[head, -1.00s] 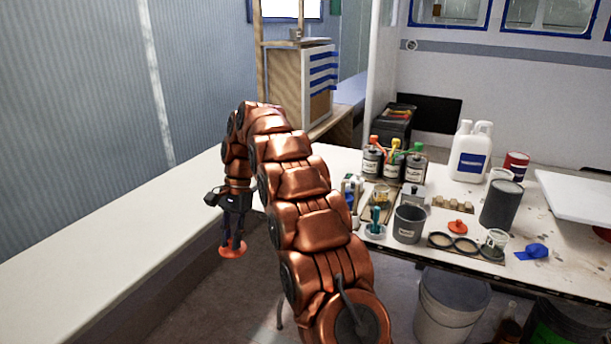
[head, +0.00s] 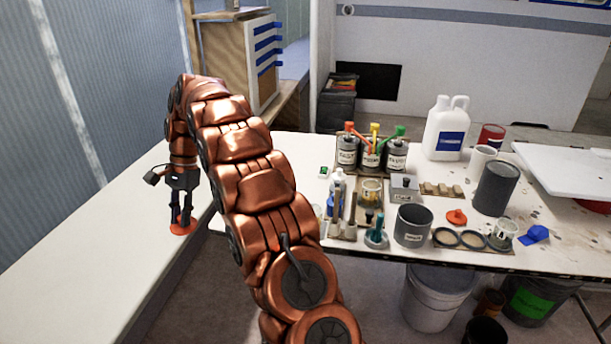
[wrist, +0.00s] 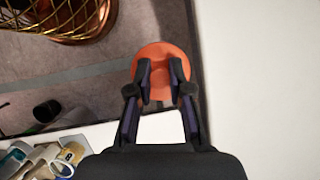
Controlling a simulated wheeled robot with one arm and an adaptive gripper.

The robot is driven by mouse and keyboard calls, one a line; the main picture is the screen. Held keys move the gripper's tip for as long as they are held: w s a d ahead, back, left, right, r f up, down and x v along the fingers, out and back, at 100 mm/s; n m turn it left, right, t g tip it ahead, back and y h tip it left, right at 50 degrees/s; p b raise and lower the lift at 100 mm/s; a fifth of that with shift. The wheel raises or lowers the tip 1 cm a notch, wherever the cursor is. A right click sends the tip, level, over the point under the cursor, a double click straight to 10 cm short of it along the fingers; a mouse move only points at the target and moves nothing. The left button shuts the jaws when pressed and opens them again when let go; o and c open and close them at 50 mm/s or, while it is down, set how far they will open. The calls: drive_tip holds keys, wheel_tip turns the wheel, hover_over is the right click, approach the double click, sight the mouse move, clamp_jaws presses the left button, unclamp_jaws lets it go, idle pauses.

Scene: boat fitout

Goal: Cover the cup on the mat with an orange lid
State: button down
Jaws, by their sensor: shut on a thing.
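My gripper (head: 181,222) is shut on an orange lid (head: 182,229), held at the left beside the edge of the long white counter. In the wrist view the round orange lid (wrist: 161,58) shows between and beyond my gripper's fingers (wrist: 160,85). A second orange lid (head: 457,218) lies on the white table at the right. In front of it is a dark mat (head: 460,247) with round ring-shaped places. A small clear cup (head: 503,234) with a marking stands at the mat's right end, with no lid on top.
Bottles with coloured tops (head: 372,150) stand behind. The counter (head: 100,250) is bare. Buckets (head: 437,296) stand under the table.

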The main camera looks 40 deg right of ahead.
drive_tip(key=s+d+m+t+h+p, duration=0.1)
drive_tip(key=s+d+m+t+p, duration=0.2)
drive_tip(key=d+m, duration=0.6)
drive_tip(key=s+d+m+t+h+p, duration=0.15)
drive_tip(key=s+d+m, duration=0.35)
drive_tip(key=d, duration=0.8)
drive_tip(key=s+d+m+t+p, duration=0.25)
drive_tip(key=s+d+m, duration=0.3)
drive_tip(key=d, duration=0.55)
drive_tip(key=shift+m+g+h, duration=0.25)
drive_tip(key=shift+m+g, duration=0.2)
drive_tip(key=shift+g, duration=0.05)
drive_tip(key=shift+a+f+b, duration=0.15)
drive_tip(key=shift+f+b, duration=1.1)
drive_tip(key=shift+f, duration=0.95)
drive_tip(key=shift+w+p, duration=0.1)
drive_tip(key=shift+p, duration=0.9)
drive_tip(key=shift+f+p, duration=0.5)
drive_tip(key=shift+p, duration=0.35)
drive_tip(key=c, duration=0.5)
unclamp_jaws()
